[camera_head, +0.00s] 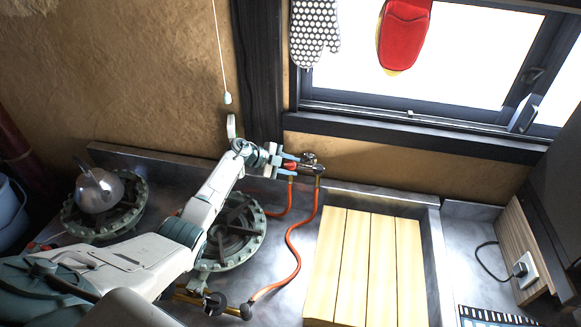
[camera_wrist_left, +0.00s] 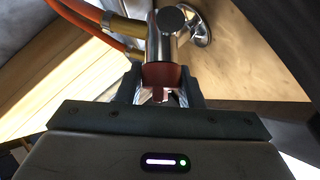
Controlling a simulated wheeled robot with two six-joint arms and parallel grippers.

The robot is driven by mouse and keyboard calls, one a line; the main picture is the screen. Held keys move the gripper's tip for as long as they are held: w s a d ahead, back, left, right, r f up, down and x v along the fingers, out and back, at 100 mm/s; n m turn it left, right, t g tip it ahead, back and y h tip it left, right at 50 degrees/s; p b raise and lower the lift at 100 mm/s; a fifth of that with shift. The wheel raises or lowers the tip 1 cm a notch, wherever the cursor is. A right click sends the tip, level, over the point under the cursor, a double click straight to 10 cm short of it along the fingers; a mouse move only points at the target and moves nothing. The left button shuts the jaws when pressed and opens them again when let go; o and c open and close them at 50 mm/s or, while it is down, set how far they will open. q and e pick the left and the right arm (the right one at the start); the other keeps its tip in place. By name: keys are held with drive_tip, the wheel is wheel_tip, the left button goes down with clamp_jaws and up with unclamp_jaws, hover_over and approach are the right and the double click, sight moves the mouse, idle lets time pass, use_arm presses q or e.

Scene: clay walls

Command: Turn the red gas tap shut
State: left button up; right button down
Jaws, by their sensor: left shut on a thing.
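The gas tap (camera_head: 312,162) is a chrome fitting low on the wall under the window, with orange hoses running from it. In the left wrist view its chrome body (camera_wrist_left: 163,42) stands just beyond my fingers. Its red handle (camera_head: 291,166) sits between the fingers of my left gripper (camera_head: 289,163). In the left wrist view the red handle (camera_wrist_left: 162,76) is between both fingers, and my left gripper (camera_wrist_left: 161,92) is shut on it. The fingers partly hide the handle, so its exact angle is hard to tell. My right gripper is out of view.
Two gas burners (camera_head: 246,240) stand on the metal counter, the left one with a glass vessel (camera_head: 98,190) on it. An orange hose (camera_head: 291,250) runs to the front burner. Wooden slats (camera_head: 368,265) lie to the right. A pull cord (camera_head: 227,98) hangs above my left wrist.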

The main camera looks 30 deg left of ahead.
use_arm(q)
drive_tip(key=shift+m+g+b, duration=0.4)
drive_tip(key=shift+m+g, duration=0.3)
drive_tip(key=shift+m, duration=0.1)
drive_tip(key=o, duration=1)
drive_tip(key=shift+c, duration=0.2)
drive_tip(key=shift+s+a+r, duration=0.1)
drive_tip(key=shift+s+a+r+b, duration=0.1)
drive_tip(key=shift+s+a+b, duration=0.05)
drive_tip(key=shift+a+b, duration=0.15)
drive_tip(key=b+v, duration=0.3)
drive_tip(key=v, duration=0.7)
drive_tip(key=shift+d+r+b, duration=0.15)
drive_tip(key=shift+r+b, duration=0.05)
drive_tip(key=shift+b, duration=0.1)
drive_tip(key=shift+f, duration=0.1)
